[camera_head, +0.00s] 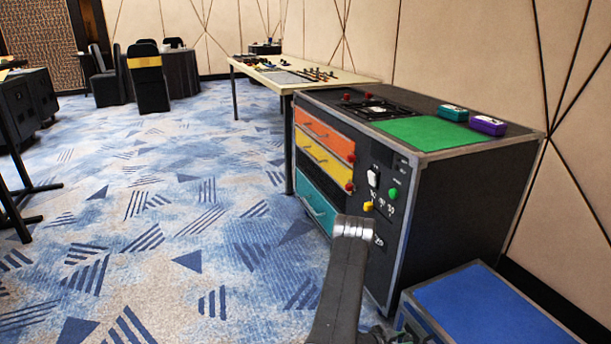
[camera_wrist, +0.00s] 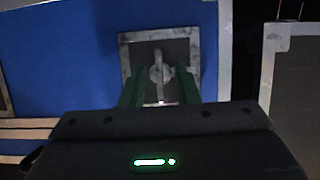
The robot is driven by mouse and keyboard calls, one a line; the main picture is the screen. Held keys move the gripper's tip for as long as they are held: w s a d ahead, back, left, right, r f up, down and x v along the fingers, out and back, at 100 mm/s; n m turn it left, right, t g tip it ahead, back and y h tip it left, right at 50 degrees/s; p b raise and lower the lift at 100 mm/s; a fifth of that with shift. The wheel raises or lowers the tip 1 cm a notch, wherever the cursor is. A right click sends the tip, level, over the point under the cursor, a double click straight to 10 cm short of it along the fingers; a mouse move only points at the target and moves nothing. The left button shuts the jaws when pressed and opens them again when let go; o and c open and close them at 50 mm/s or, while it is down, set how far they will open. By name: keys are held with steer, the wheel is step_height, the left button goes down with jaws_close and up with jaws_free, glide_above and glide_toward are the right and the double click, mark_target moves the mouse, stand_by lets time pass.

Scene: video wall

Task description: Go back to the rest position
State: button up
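My gripper (camera_wrist: 160,82) shows in the wrist view with its two dark green fingers spread apart. It is open and I see nothing held between them. Beyond the fingers is a metal latch plate (camera_wrist: 188,45) with a small upright catch, set in a blue case face (camera_wrist: 60,60). I cannot tell whether the fingers touch the plate. In the head view my arm reaches up from the bottom edge, and the gripper itself cannot be made out.
A black cabinet (camera_head: 470,205) with orange, yellow and teal drawers stands right of my arm. A blue-topped case (camera_head: 490,310) lies low in front of it. A long table (camera_head: 300,78) stands behind. Patterned carpet (camera_head: 150,230) to the left is clear; chairs (camera_head: 150,85) are farther off.

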steer(key=p+v, duration=0.5)
steer(key=v, duration=0.8)
steer(key=b+x, duration=0.5)
steer(key=x, duration=0.7)
steer(key=shift+d+f, duration=0.25)
steer(key=shift+f, duration=0.05)
steer(key=m+t, duration=0.2)
steer(key=m, duration=0.1)
steer(key=shift+d+y, duration=0.25)
steer(key=shift+y, duration=0.15)
steer(key=shift+s+m+t, duration=0.1)
steer(key=shift+m+t, duration=0.9)
steer(key=shift+m, duration=0.4)
